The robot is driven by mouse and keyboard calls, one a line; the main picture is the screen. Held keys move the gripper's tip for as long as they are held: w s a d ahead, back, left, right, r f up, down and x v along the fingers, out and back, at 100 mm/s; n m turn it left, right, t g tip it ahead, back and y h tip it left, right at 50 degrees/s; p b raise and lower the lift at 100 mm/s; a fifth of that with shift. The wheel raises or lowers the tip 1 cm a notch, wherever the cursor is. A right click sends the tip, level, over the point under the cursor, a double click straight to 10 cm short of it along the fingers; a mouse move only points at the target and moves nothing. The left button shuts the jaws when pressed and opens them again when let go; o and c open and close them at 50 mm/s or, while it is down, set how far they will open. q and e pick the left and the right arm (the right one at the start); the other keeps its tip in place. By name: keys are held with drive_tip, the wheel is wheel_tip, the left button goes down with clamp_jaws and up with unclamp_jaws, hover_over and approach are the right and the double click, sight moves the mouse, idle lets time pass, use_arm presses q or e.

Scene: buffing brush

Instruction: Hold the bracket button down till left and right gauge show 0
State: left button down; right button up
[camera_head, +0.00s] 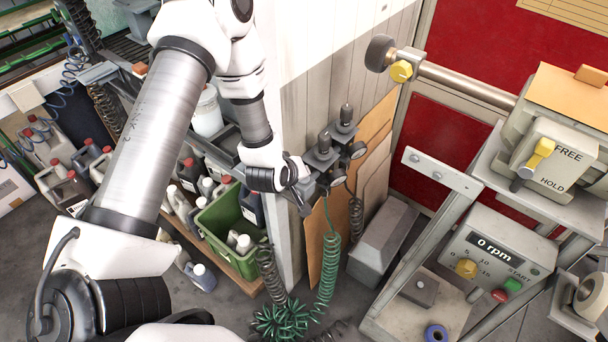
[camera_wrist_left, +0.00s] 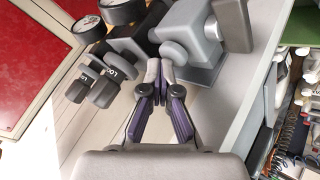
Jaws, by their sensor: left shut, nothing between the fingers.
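My left gripper (camera_head: 304,204) is shut and empty beside two dark regulators on the wall corner. In the left wrist view its fingertips (camera_wrist_left: 160,72) are together, just below a round grey button-like disc (camera_wrist_left: 175,54) on a grey block (camera_wrist_left: 198,45). I cannot tell whether they touch it. The two round gauges, one (camera_head: 338,176) and the other (camera_head: 357,150), face away enough that I cannot read them. They also show in the left wrist view, one (camera_wrist_left: 88,27) beside the other (camera_wrist_left: 122,9). Two dark knobs (camera_wrist_left: 106,87) sit below them. My right gripper is out of view.
Green coiled hoses (camera_head: 328,265) hang below the regulators. A machine with a "0 rpm" panel (camera_head: 490,250) and a FREE/HOLD lever (camera_head: 542,150) stands on the right. A green crate (camera_head: 222,222) and several bottles are on the left.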

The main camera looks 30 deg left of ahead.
use_arm(q)
drive_tip(key=shift+r, duration=0.1)
idle(0.5)
drive_tip(key=shift+r+p, duration=0.75)
drive_tip(key=shift+r, duration=0.1)
wheel_tip(320, 180, up, 5)
drive_tip(key=p, duration=0.4)
